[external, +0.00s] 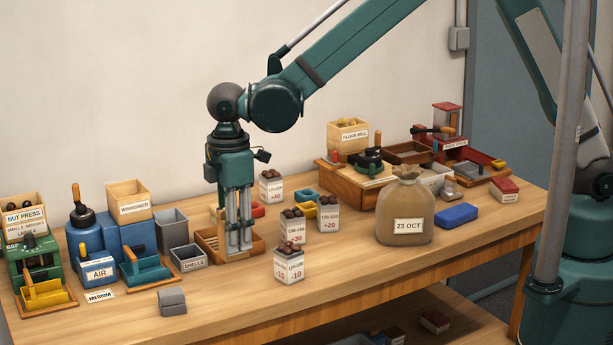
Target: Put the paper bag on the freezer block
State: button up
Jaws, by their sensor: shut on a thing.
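A large tan bag (404,209) with a gathered neck and a "23 OCT" label stands upright on the bench, right of centre. A flat blue block (457,214), which looks like the freezer block, lies just right of the bag with nothing on it. My gripper (239,252) points straight down at the shallow wooden tray (258,244), well left of the bag. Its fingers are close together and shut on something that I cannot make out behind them.
Several small white chestnut packs with number labels, one of them (289,267) nearest the front, stand between my gripper and the bag. A grey block (172,301) lies at the front left. The nut press (32,246) is at far left. The front right bench is clear.

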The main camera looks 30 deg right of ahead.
jog(key=shift+w+d, duration=0.1)
jog(key=w+d+r+m, duration=0.1)
jog(key=w+d+m, duration=0.25)
jog(key=d, duration=0.75)
jog(key=w+d+r+m, duration=0.15)
jog(key=w+d, duration=0.35)
jog(key=d, duration=0.7)
jog(key=w+d+r+m, duration=0.1)
jog(key=w+d+m, duration=0.25)
jog(key=d, duration=0.75)
jog(key=s+d+m, duration=0.3)
jog(key=d, duration=0.9)
jog(key=s+d+m, duration=0.3)
jog(key=s+d, duration=0.1)
jog(key=d, duration=0.8)
jog(key=s+d+m, duration=0.3)
jog(key=d, duration=0.8)
jog(key=shift+s+d+m, duration=0.15)
jog(key=shift+d+m, duration=0.2)
jog(key=shift+d, duration=0.05)
jog(key=shift+f+b, duration=0.5)
jog(key=shift+f, duration=2.35)
